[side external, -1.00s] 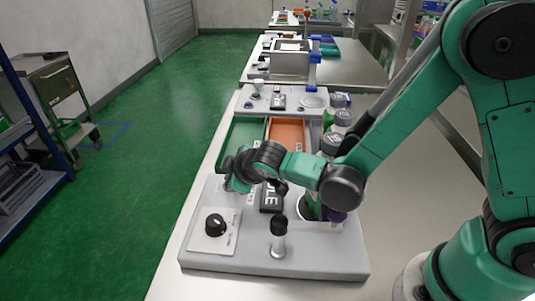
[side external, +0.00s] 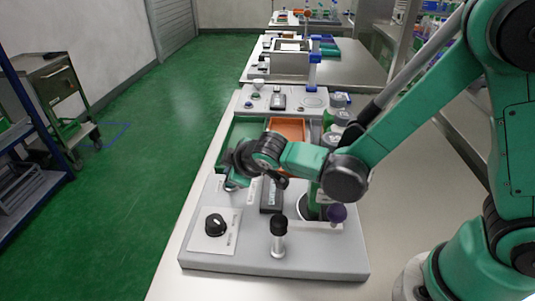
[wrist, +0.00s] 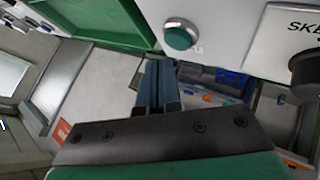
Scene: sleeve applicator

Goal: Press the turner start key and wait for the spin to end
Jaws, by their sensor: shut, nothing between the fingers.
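A round teal key (wrist: 180,37) in a metal ring is set in the pale panel at the top of the wrist view. It also shows in the side external view (side external: 232,184), just below my gripper (side external: 236,168). In the wrist view my gripper (wrist: 157,75) is shut and empty, with its fingertips a little below and left of the key. I cannot tell the exact gap. A dark display (side external: 271,197) stands on the grey base (side external: 240,262), right of the key.
A black dial (side external: 215,224) and a black-topped post (side external: 279,228) stand at the front of the base. Green (side external: 246,132) and orange (side external: 288,127) trays lie behind, with several capped bottles to their right. The bench right of the base is clear.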

